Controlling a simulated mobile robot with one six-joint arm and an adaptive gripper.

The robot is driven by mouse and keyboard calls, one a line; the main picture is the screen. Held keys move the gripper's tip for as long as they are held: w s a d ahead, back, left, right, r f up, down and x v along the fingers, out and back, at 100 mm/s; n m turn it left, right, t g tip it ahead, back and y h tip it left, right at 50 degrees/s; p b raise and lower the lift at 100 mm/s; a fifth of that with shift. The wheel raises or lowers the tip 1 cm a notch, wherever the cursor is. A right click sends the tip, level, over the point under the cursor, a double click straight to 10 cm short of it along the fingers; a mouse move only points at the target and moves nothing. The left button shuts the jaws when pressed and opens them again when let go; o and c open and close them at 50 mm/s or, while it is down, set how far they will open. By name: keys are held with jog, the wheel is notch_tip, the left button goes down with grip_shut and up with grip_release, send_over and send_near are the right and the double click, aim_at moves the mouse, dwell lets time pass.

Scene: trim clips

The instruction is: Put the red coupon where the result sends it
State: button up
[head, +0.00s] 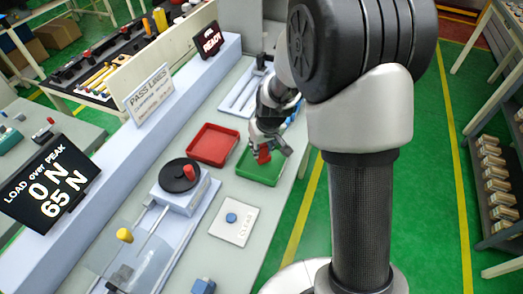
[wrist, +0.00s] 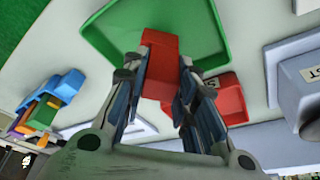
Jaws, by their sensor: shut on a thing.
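My gripper (head: 268,148) is shut on the red coupon (head: 263,155), which hangs over the green tray (head: 258,171). In the wrist view the red coupon (wrist: 160,62) sits between the two fingers of my gripper (wrist: 163,72), with the green tray (wrist: 110,25) behind it. I cannot tell how high the coupon is above the tray floor. The red tray (head: 213,144) lies just left of the green one and looks empty; part of it shows in the wrist view (wrist: 232,100). The load display (head: 48,183) reads 0 N over 65 N.
A pass lines sign (head: 148,92) and a READY display (head: 208,40) stand along the back; the sign's small print is unreadable. A white CLEAR pad (head: 233,222) with a blue button lies nearer. A test rig (head: 178,190) with a red-handled black disc stands left of it.

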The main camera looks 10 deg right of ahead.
jog(key=shift+f, duration=0.65)
jog(key=shift+f, duration=0.15)
jog(key=o, duration=1.1)
jog(key=shift+c, duration=0.2)
jog(key=s+a+p+v, duration=0.1)
jog(key=s+p+v, duration=0.15)
jog(key=v, duration=1.55)
jog(key=s+r+m, duration=0.1)
jog(key=s+r, duration=0.3)
jog(key=s, duration=0.6)
jog(key=s+r+t, duration=0.1)
jog(key=s+r, duration=0.3)
jog(key=s, duration=0.6)
jog(key=shift+d+r+m+h+p, duration=0.15)
jog(key=shift+d+m+h+p, duration=0.2)
jog(key=shift+m+p, duration=0.1)
